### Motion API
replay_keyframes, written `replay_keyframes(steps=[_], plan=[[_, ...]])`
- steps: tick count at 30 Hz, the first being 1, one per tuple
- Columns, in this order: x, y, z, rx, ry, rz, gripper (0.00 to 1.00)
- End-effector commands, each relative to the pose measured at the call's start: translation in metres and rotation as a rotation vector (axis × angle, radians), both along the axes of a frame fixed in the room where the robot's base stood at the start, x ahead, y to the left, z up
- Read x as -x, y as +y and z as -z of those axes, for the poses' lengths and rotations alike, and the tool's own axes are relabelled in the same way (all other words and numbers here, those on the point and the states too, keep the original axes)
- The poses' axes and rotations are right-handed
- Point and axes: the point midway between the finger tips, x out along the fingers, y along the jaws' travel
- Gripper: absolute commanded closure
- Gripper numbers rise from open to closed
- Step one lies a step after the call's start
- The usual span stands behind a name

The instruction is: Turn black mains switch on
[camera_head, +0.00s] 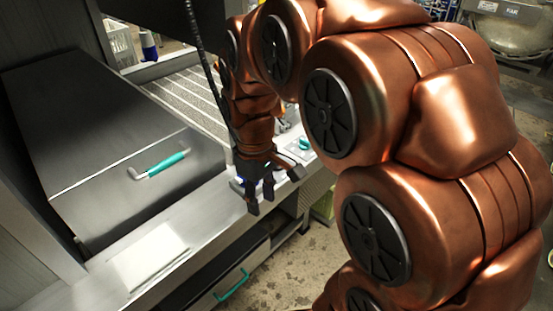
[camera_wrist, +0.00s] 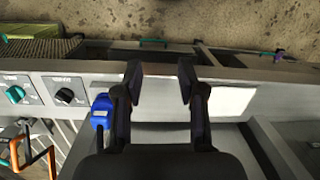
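The black mains switch (camera_wrist: 64,96) is a round black knob on a light plate on the front panel, left of my gripper in the wrist view. A teal knob (camera_wrist: 14,94) sits on its own plate further left. My gripper (camera_wrist: 160,82) is open and empty, its two dark fingers apart in front of a bare part of the panel. It touches neither knob. In the head view my gripper (camera_head: 262,195) hangs over the front edge of the machine, and the teal knob (camera_head: 305,143) shows just beyond it. I cannot make out the black switch there.
A blue object (camera_wrist: 102,110) stands between my gripper and the black switch in the wrist view. A dark lid with a teal handle (camera_head: 163,163) lies left of my gripper in the head view. A drawer with a teal handle (camera_head: 232,284) is below. Open floor lies in front.

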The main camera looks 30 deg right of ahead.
Motion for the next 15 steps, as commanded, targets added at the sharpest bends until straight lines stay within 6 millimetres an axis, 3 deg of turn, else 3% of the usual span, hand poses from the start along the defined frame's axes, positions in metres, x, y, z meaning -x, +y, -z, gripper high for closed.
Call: replay_keyframes(steps=[6, 15], plan=[[-0.069, -0.038, 0.008, -0.014, -0.028, -0.151, 0.60], [-0.149, -0.102, 0.030, -0.025, -0.062, -0.370, 0.60]])
